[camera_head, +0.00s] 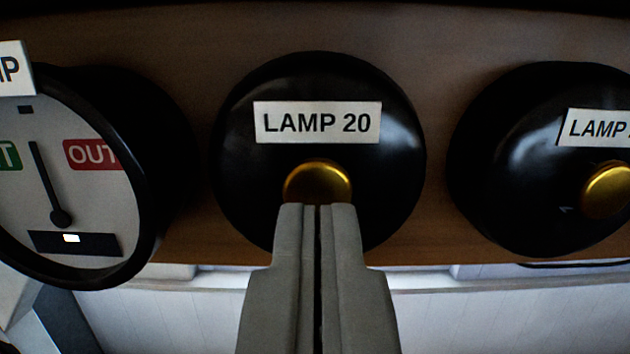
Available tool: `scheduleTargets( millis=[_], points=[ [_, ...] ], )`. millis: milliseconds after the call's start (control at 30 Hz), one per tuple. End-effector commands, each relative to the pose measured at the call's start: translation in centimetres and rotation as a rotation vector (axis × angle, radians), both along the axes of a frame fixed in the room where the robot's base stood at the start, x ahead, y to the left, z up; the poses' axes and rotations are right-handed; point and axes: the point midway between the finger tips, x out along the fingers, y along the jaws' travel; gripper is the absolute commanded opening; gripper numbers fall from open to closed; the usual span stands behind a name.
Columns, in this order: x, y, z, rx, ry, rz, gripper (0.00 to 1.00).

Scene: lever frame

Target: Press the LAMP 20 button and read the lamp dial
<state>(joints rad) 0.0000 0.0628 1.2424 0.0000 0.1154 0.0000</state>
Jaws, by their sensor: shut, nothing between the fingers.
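The LAMP 20 button is a brass knob (318,178) on a round black housing (390,190) with a white label reading "LAMP 20" (318,122). My gripper (318,208) is shut and empty. Its fingertips overlap the lower part of the brass button; I cannot tell whether they touch it. The lamp dial (100,215) is at the left, with a white face in a black rim. Its needle (47,182) points up and slightly left, between a partly cut-off green label (9,156) and the red "OUT" label (92,154). A small white rectangle shows below the needle.
A second black housing (500,190) with a brass button (608,190) and a partly cut-off "LAMP" label is at the right. All are mounted on a brown wooden board (215,30). White panelling (500,310) lies below the board.

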Motion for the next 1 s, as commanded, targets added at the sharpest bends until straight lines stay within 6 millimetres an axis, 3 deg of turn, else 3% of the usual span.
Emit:
scheduleTargets(
  millis=[567, 1000],
  points=[
    [1.8, 0.0, 0.0, 0.0, 0.0, 0.0, 0.0],
    [0.4, 0.0, 0.1, 0.0, 0.0, 0.0, 0.0]
  ],
)
